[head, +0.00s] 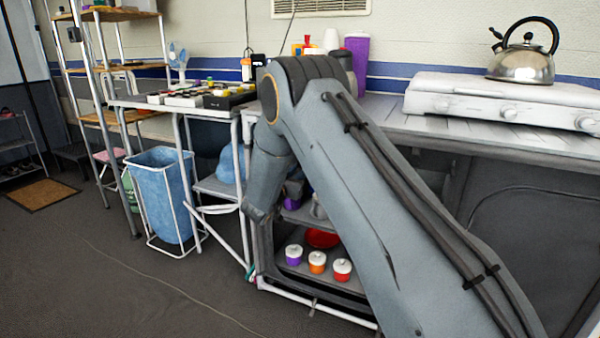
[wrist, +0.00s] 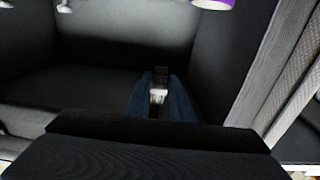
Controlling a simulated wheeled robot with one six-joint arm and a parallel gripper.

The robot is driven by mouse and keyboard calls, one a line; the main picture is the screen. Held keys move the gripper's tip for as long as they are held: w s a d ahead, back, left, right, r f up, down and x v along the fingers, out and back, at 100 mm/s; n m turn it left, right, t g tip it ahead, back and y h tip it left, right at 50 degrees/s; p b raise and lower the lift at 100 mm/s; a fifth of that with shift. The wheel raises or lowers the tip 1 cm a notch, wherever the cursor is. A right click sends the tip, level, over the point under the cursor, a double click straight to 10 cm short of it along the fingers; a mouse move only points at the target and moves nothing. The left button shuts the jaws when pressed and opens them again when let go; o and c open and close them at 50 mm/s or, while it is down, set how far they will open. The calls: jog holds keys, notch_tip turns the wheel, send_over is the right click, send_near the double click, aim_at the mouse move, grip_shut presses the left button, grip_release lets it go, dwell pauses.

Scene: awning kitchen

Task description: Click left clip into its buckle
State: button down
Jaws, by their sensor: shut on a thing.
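In the wrist view, my gripper (wrist: 158,98) shows two dark blue fingers closed around a small piece. The held piece, likely the clip (wrist: 158,96), is pale in its lower part and dark at the top. It sits upright between the fingers, in front of a black fabric wall. I cannot make out a separate buckle; the dark top may be part of the clip or something touching it. In the head view my arm reaches down in front of the fabric cabinet under the counter, and my gripper is hidden there.
The cabinet shelf (head: 325,281) holds jars with white lids and a red bowl (head: 322,238). A blue bin (head: 162,195) stands to the left. A purple item (wrist: 213,4) shows at the top of the wrist view. A grey mesh strip (wrist: 285,70) runs along its right side.

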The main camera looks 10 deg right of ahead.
jog(key=r+p, duration=0.1)
jog(key=s+a+r, duration=0.1)
jog(key=r+p, duration=0.1)
jog(key=shift+s+a+r+p, duration=0.15)
jog(key=shift+s+r+p, duration=0.1)
jog(key=shift+s+p, duration=0.1)
jog(key=c, duration=1.7)
grip_release()
jog(key=shift+p+v, duration=0.8)
jog(key=shift+v, duration=3.1)
